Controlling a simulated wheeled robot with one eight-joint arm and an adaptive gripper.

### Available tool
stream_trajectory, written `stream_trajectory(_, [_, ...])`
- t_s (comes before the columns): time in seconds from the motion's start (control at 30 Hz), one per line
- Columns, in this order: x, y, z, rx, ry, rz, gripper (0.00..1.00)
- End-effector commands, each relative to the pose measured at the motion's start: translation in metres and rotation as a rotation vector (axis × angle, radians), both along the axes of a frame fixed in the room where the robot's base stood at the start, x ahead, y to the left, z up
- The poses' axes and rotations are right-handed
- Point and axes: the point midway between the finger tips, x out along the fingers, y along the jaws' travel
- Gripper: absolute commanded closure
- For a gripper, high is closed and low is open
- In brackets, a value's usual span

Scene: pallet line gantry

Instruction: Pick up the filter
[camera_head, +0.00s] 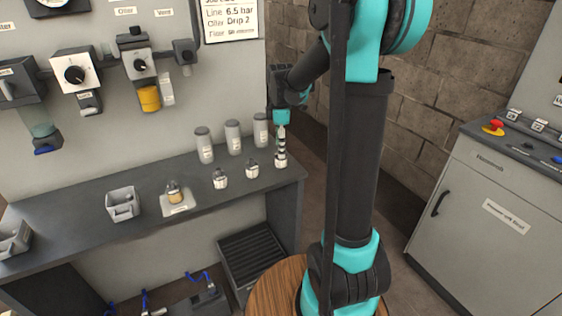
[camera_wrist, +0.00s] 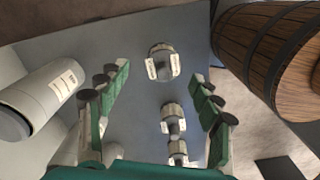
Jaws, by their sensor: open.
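I cannot tell for sure which item is the filter, as the small labels are unreadable. Two small grey fittings with pale labels, a left one (camera_head: 220,180) and a right one (camera_head: 252,169), stand on the dark bench. A brass-coloured piece (camera_head: 174,192) sits on a pale plate (camera_head: 181,209) left of them. My gripper (camera_head: 281,160) points down at the bench's right end, right of the fittings. In the wrist view my gripper (camera_wrist: 160,80) has its green fingers spread apart. A labelled grey fitting (camera_wrist: 163,63) and more grey pieces (camera_wrist: 173,118) show between them; contact cannot be seen.
Three grey canisters (camera_head: 232,137) stand behind the fittings; a pale labelled cylinder (camera_wrist: 42,98) is left of my fingers. A grey bin (camera_head: 123,204) is further left. Gauges and valves hang on the wall panel (camera_head: 100,125). A wooden barrel (camera_wrist: 268,45) stands beside the bench.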

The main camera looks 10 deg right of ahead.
Motion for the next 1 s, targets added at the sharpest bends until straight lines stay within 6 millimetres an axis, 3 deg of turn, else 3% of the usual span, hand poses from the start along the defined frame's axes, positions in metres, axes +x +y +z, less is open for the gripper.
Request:
stream_trajectory(0.23, [-0.001,0.0,-0.016,0.0,0.0,0.0,0.35])
stream_trajectory(0.53, [-0.003,-0.001,-0.055,0.0,0.0,0.0,0.35])
stream_trajectory(0.83, [-0.004,-0.001,-0.059,0.0,0.0,0.0,0.35])
stream_trajectory(1.0, [-0.004,-0.001,-0.059,0.0,0.0,0.0,0.55])
